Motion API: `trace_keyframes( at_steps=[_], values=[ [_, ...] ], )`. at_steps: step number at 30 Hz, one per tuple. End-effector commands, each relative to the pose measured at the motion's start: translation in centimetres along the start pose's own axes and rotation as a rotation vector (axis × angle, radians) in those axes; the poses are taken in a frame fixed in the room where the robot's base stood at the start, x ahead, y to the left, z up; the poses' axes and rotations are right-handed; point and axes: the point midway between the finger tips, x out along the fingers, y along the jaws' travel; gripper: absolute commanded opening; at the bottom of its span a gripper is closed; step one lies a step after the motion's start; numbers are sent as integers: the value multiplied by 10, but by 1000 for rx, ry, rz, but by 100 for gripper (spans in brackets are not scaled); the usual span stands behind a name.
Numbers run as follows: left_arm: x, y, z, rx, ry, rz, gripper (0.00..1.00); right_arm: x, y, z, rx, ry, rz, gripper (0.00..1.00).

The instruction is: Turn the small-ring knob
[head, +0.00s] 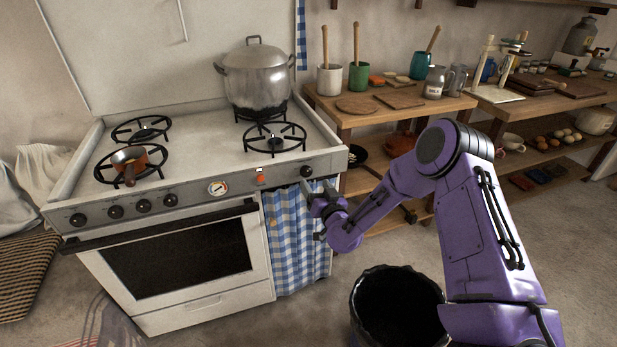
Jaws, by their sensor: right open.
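The stove (60,200) stands at the left with a row of black knobs on its front panel. Several knobs (143,205) are grouped at the panel's left. A single knob (306,171) sits at its right end. I see no readable label telling which is the small-ring knob. My right gripper (316,200) is open just below and in front of the right-end knob, and appears apart from it. Its fingers are small and dark in the head view, so the exact gap is hard to judge. My left gripper is out of view.
A large metal pot (257,78) stands on a back ring, and a small copper pan (130,160) on the front-left ring. The front-right ring (275,138) is bare. A checked curtain (292,240) hangs below the panel. A black bin (398,305) stands on the floor beneath my right arm.

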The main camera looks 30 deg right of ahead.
Motion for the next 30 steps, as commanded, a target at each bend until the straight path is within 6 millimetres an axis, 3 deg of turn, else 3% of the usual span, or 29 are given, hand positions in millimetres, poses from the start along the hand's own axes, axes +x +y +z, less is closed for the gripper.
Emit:
trace_keyframes(
  at_steps=[3, 9, 20, 25, 30],
  values=[
    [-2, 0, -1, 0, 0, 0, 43, 28, 1, 0, -1, -1, 2, 67],
    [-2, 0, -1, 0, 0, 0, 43, 62, 0, 2, -1, -4, 1, 67],
    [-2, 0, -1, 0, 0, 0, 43, 71, 0, 2, 2, -6, 1, 67],
    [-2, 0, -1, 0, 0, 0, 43, 70, 0, 2, 2, -6, 1, 11],
    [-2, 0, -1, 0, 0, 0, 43, 70, 0, 2, -1, -6, 1, 11]
  ],
)
